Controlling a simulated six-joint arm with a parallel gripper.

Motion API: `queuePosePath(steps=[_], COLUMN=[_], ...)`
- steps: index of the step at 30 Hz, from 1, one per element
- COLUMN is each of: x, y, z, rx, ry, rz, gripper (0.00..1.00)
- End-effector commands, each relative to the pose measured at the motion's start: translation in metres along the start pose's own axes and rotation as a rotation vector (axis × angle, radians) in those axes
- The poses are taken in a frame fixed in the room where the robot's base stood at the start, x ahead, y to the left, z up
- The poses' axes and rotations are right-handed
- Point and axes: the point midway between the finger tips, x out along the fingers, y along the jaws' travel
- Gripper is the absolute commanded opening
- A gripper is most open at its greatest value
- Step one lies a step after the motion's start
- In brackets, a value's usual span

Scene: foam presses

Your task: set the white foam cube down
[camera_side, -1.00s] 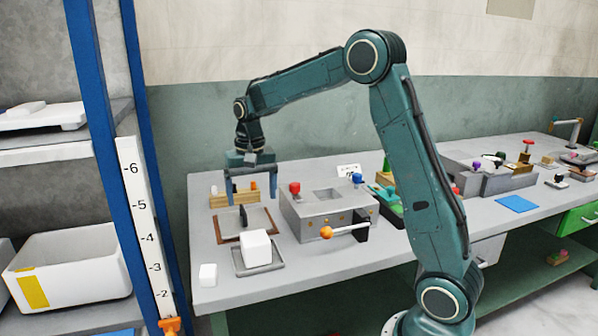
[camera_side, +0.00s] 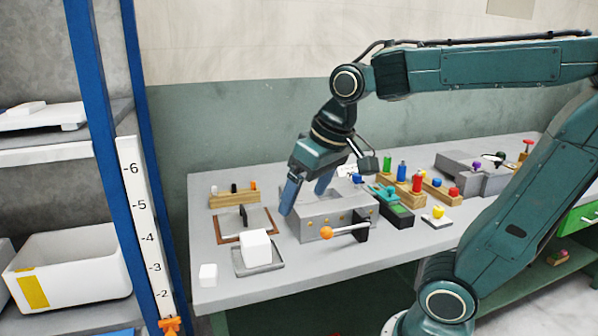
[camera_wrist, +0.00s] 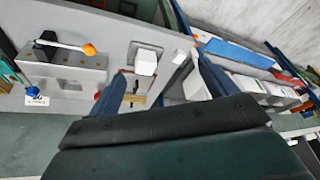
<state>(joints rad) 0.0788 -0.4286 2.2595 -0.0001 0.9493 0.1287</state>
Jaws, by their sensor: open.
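A larger white foam cube (camera_side: 256,246) sits on a small grey tray (camera_side: 270,268) near the bench's left front. My gripper (camera_side: 304,198) is open, empty and tilted. In the side view it is above and to the right of the larger cube, over or just behind the grey press box. Nothing touches the cube except the tray.
The grey press box (camera_side: 320,218), with an orange-knobbed lever (camera_side: 327,233), stands right of the tray. A brown-framed plate (camera_side: 232,234) and a wooden block with pegs (camera_side: 234,200) lie behind the tray. Colored pegs (camera_side: 417,182) stand farther right. A blue post rises at left.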

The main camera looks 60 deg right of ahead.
Motion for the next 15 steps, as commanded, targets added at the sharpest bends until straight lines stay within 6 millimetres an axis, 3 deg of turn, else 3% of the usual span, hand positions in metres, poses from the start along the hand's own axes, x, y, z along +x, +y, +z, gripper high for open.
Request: queuePosePath(steps=[6, 15], x=[-0.009, -0.007], y=[-0.004, -0.004], z=[0.046, 0.079], rx=[-0.112, -0.195], ry=[0.074, 0.127], rz=[-0.025, -0.04], gripper=[0.85, 0.85])
